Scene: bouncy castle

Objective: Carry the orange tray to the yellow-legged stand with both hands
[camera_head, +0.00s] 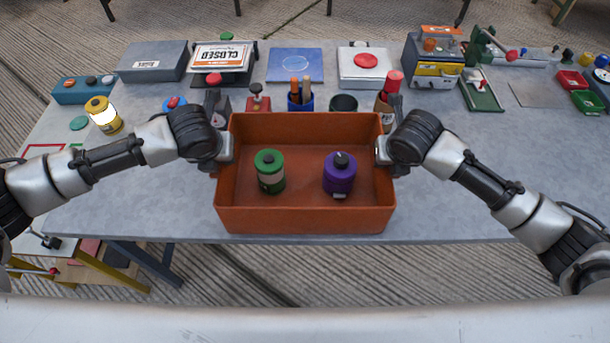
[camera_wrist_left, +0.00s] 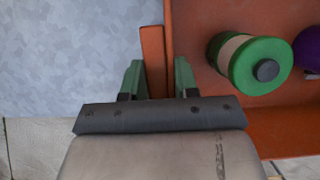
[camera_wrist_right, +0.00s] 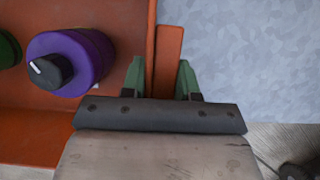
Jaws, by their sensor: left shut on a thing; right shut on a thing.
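The orange tray (camera_head: 305,221) is at the front middle of the grey table, level. I cannot tell whether it touches the tabletop. Inside stand a green canister (camera_head: 270,172) on the left and a purple canister (camera_head: 340,176) on the right. My left gripper (camera_wrist_left: 158,80) is shut on the tray's left handle (camera_wrist_left: 153,50). My right gripper (camera_wrist_right: 162,80) is shut on its right handle (camera_wrist_right: 168,50).
A yellow canister (camera_head: 103,115) stands at the left. Boxes and a sign (camera_head: 222,58) line the back. The table's right front is clear.

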